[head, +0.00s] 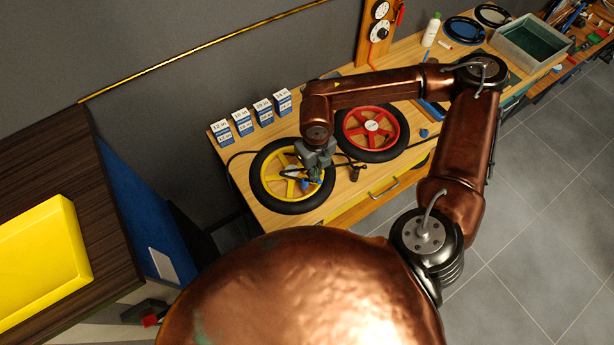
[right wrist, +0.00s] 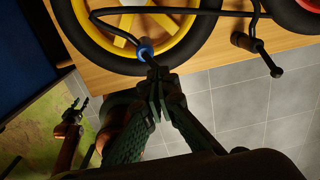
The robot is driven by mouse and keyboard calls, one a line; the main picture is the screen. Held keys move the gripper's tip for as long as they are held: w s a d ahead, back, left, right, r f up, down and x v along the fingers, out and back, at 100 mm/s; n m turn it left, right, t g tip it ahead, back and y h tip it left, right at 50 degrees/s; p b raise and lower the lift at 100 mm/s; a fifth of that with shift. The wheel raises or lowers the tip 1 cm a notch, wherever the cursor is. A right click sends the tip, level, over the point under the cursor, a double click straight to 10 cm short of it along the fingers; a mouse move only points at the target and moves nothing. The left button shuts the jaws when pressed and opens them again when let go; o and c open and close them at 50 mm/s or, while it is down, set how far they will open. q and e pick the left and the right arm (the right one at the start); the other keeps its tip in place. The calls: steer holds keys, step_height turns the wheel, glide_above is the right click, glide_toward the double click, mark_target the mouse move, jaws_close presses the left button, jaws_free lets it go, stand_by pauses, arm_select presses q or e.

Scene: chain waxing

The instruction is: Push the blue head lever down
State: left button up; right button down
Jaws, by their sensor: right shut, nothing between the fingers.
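A blue lever (head: 305,184) shows at the yellow-rimmed wheel (head: 268,191) lying on the bench. In the right wrist view the blue lever (right wrist: 144,50) sits at the end of a black hose, over the black tyre. My right gripper (head: 318,160) is over the near right part of this wheel. Its fingers are shut and empty, with the tips (right wrist: 155,75) just below the blue lever in the right wrist view; I cannot tell whether they touch it. My left gripper (right wrist: 75,110) shows small at the left of the right wrist view, its fingers apart and empty.
A red-rimmed wheel (head: 372,130) lies to the right on the wooden bench (head: 345,200). Several small blue-and-white boxes (head: 242,121) stand behind the wheels. A black T-shaped handle (right wrist: 250,42) lies near the bench edge. A yellow tray (head: 45,255) is at far left.

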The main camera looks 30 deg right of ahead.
steer(key=shift+s+d+f+b, duration=0.25)
steer(key=shift+s+f+b, duration=0.1)
steer(key=shift+f+b, duration=0.3)
steer(key=shift+f, duration=0.2)
steer(key=shift+s+d+f, duration=0.1)
steer(key=shift+f, duration=0.1)
steer(key=shift+r+p, duration=1)
steer(key=shift+r, duration=1.6)
steer(key=shift+r, duration=0.15)
step_height(320, 180, up, 12)
steer(key=shift+f, duration=0.2)
